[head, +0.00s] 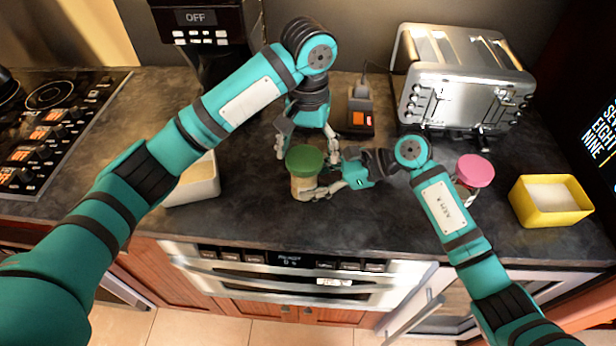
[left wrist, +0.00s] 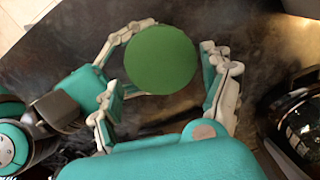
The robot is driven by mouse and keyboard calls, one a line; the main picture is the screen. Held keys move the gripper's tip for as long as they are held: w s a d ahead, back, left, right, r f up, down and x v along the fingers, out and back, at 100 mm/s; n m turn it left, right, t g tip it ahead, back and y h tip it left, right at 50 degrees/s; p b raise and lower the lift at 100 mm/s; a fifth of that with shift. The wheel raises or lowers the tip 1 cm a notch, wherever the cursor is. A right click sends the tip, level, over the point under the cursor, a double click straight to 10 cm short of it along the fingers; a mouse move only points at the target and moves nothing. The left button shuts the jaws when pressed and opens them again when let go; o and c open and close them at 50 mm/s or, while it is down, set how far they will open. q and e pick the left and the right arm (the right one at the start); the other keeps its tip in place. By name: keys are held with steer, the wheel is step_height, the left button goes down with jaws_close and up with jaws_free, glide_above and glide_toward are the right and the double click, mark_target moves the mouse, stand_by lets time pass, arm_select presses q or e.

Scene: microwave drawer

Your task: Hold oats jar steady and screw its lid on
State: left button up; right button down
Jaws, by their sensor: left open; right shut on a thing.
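The oats jar (head: 303,188) stands upright on the dark counter with pale contents. A green lid (head: 305,158) sits on its top; I cannot tell whether it is threaded on. The lid also shows as a green disc in the left wrist view (left wrist: 161,60). My right gripper (head: 322,177) is shut on the jar's body from the right, below the lid. My left gripper (head: 306,150) is open above and behind the jar, pointing down. In the left wrist view its fingers (left wrist: 160,85) stand apart on either side of the lid, with gaps visible.
A pink-lidded jar (head: 474,172) and a yellow container (head: 550,200) stand to the right. A white container (head: 196,183) is left, partly behind my left arm. A toaster (head: 462,78), a small device (head: 361,108) and a coffee machine (head: 205,28) line the back. The stove (head: 45,120) is far left.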

arm_select(q)
steer(key=n, duration=0.6)
steer(key=shift+n, duration=0.4)
steer(key=shift+s+d, duration=0.1)
steer(key=shift+s, duration=0.05)
steer(key=c, duration=1.1)
steer(key=m, duration=0.4)
steer(key=shift+d+f+m, duration=0.1)
steer(key=shift+d+m, duration=0.05)
steer(key=shift+m, duration=0.25)
steer(key=shift+c, duration=0.2)
steer(key=m, duration=0.4)
steer(key=shift+f, duration=0.1)
steer(key=m, duration=0.7)
steer(key=a+m, duration=0.1)
steer(key=m, duration=0.1)
steer(key=shift+w, duration=0.25)
steer(key=o, duration=1.1)
steer(key=shift+o, duration=0.2)
steer(key=shift+d, duration=0.1)
